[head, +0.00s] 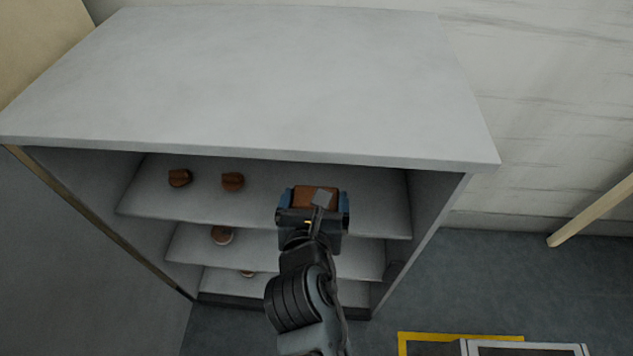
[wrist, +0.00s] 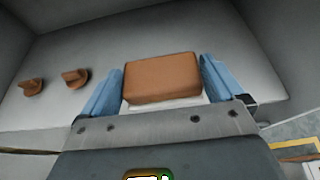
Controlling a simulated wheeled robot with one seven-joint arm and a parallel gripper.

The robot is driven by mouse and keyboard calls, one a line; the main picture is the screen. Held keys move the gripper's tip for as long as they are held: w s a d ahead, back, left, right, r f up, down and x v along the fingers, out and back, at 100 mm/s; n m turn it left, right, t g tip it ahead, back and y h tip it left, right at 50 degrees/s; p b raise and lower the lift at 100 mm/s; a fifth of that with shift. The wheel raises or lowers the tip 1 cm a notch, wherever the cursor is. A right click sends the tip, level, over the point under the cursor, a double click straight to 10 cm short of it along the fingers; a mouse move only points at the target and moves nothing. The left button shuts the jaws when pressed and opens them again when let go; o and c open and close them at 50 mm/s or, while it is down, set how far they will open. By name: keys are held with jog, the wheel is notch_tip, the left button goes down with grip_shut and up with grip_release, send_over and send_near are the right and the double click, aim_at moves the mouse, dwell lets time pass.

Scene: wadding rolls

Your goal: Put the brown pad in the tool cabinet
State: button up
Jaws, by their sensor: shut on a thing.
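The brown pad (wrist: 162,78) is a block with a pale lower edge, held between the blue fingers of my gripper (wrist: 162,85) in the wrist view. In the head view the pad (head: 313,196) shows at the end of my arm, partly hidden by my gripper (head: 314,202). The tool cabinet (head: 250,85) is grey with an open front and several shelves. My gripper is shut on the pad at the cabinet's opening, by the right part of the upper shelf (head: 275,190). I cannot tell whether the pad touches that shelf.
Two brown knob-like things (head: 180,178) (head: 232,181) sit on the upper shelf, left of my gripper. Another (head: 222,235) lies on the shelf below. The cabinet's right wall (head: 425,215) is close on the right. A yellow-edged frame (head: 460,337) lies on the floor at lower right.

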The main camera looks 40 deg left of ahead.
jog(key=x, duration=0.3)
jog(key=r+x, duration=0.1)
jog(key=x, duration=0.2)
jog(key=b+x, duration=0.1)
jog(key=x, duration=0.2)
jog(key=shift+w+a+r, duration=0.1)
jog(key=shift+w+r, duration=0.1)
jog(key=shift+w+a+f+b, duration=0.1)
jog(key=shift+f+b, duration=0.6)
jog(key=shift+f, duration=1.65)
jog(key=shift+w, duration=0.1)
jog(key=shift+f, duration=0.1)
jog(key=shift+f, duration=0.15)
jog(key=o, duration=0.7)
